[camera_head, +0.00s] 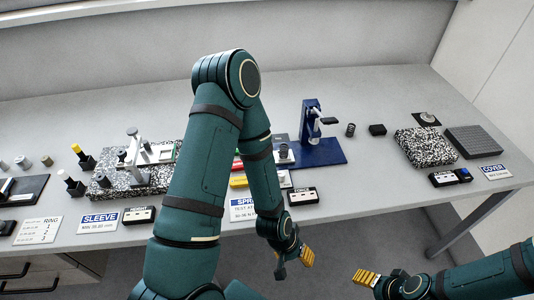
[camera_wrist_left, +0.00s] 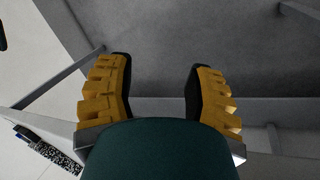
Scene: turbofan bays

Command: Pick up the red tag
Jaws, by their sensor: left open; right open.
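A small red piece (camera_head: 237,165) shows at the edge of my left arm in the camera_head view, just above a yellow piece (camera_head: 238,181). Most of it is hidden behind the arm, so I cannot tell its full shape or whether it is the red tag. My left gripper (camera_head: 294,262) hangs off the table's front edge, below and right of the red piece. In the left wrist view its yellow-padded fingers (camera_wrist_left: 160,90) are wide apart with nothing between them. My right gripper (camera_head: 372,281) is open and empty at the lower right, off the table.
A blue test stand (camera_head: 318,150) stands right of my left arm. A speckled block (camera_head: 122,182) with fixtures is at left; another speckled block (camera_head: 425,147) and a dark grey pad (camera_head: 473,141) are at right. Label cards line the front edge. The table's back strip is clear.

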